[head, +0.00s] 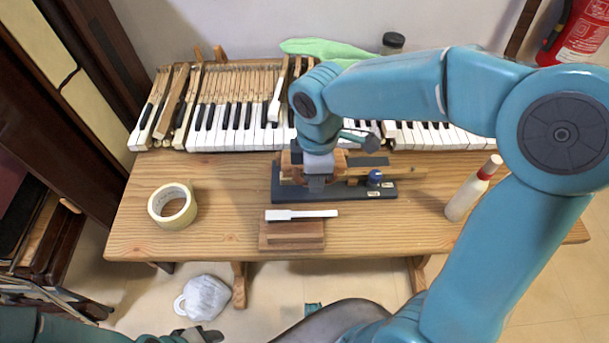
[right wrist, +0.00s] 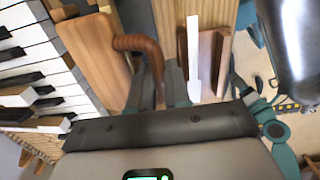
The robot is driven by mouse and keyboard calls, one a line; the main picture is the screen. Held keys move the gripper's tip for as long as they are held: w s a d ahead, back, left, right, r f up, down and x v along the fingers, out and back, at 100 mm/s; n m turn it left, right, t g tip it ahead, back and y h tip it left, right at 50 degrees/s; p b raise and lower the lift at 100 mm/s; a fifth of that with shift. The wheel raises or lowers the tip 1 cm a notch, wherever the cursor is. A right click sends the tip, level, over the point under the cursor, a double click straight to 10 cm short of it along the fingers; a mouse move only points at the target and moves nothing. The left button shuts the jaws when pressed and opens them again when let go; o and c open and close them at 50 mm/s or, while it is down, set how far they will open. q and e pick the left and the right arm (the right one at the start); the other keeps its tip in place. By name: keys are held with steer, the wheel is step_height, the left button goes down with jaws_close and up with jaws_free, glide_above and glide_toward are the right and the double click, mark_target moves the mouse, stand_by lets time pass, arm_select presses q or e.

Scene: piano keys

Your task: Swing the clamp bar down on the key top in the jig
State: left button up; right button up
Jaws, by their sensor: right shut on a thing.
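The jig (head: 335,192) is a dark base on the wooden bench, with a blue knob (head: 375,178) at its right. My right gripper (head: 316,183) is over its left part, shut on a brown curved bar (right wrist: 152,47), which looks like the clamp bar; it passes between the fingers (right wrist: 157,88) in the right wrist view. My gripper hides the jig's middle, so I cannot tell whether the bar touches a key top there. A white key top (head: 300,214) lies on a brown wooden block (head: 292,236) in front of the jig. My left gripper (head: 197,335) is at the bottom edge, its jaws unclear.
The piano keyboard (head: 235,139) runs along the back of the bench (head: 230,235). A tape roll (head: 172,206) is at left and a white bottle with a red band (head: 472,190) at right. A green cloth (head: 330,49) and a jar (head: 392,42) lie behind. The bench's front left is clear.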

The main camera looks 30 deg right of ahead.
steer(key=shift+s+f, duration=0.1)
steer(key=shift+f, duration=0.15)
steer(key=shift+s+a+f+b, duration=0.1)
steer(key=shift+s+f+b, duration=0.05)
steer(key=shift+f+b, duration=0.35)
steer(key=shift+s+a+f+b, duration=0.1)
steer(key=shift+f+b, duration=0.35)
steer(key=shift+f, duration=0.05)
steer(key=o, duration=0.7)
steer(key=shift+r, duration=0.15)
